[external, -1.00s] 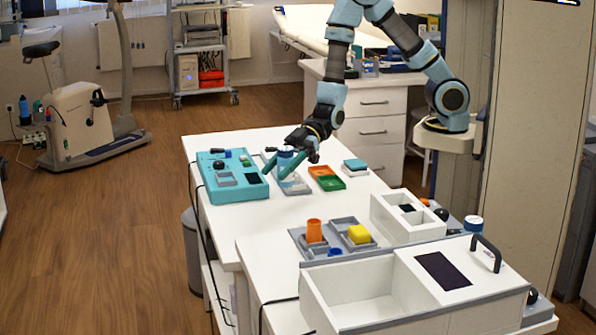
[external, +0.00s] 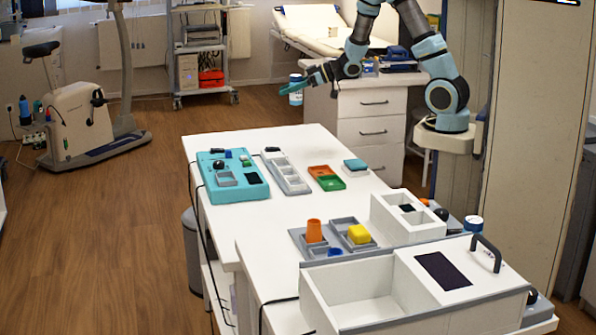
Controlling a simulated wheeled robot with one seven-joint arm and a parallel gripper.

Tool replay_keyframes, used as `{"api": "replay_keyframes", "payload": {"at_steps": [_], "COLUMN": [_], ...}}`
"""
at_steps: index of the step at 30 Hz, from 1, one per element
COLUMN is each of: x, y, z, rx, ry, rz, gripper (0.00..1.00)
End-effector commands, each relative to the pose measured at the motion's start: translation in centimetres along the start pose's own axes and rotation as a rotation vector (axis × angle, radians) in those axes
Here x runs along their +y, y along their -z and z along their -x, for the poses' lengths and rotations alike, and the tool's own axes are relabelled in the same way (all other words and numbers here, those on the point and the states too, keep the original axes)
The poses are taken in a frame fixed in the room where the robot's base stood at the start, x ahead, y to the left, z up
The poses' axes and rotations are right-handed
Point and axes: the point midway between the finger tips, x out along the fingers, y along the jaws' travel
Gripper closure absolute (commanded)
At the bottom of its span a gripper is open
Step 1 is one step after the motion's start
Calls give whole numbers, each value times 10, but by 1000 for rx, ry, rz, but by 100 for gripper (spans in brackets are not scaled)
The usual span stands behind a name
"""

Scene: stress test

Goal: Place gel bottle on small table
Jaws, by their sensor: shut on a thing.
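The gel bottle (external: 296,97), white with a blue band, is upright in the air beyond the far edge of the white worktable (external: 232,222). My gripper (external: 299,86) is shut on it, with one green finger showing across its upper part. The other finger is hard to make out. I cannot tell which surface is the small table.
On the worktable lie a teal panel (external: 240,188), a grey tray (external: 290,178) and orange and green trays (external: 328,183). A white bed (external: 318,22) stands behind. Open wooden floor (external: 265,110) lies left of the cabinet.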

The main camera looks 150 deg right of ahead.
Motion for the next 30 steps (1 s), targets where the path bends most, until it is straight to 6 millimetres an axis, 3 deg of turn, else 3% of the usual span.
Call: {"api": "replay_keyframes", "payload": {"at_steps": [1, 6, 12, 16, 20, 23, 30], "x": [27, 90, 129, 134, 116, 83, -23], "y": [-2, -10, -19, -22, -28, -35, -55], "z": [18, 71, 114, 122, 105, 80, 27], "rx": [1, 2, 3, 3, -2, -7, -8], "ry": [-49, -176, -264, -273, -203, -90, 268], "rz": [-19, -83, -129, -136, -107, -59, 92], "gripper": [100, 100, 100, 100, 100, 100, 100]}}
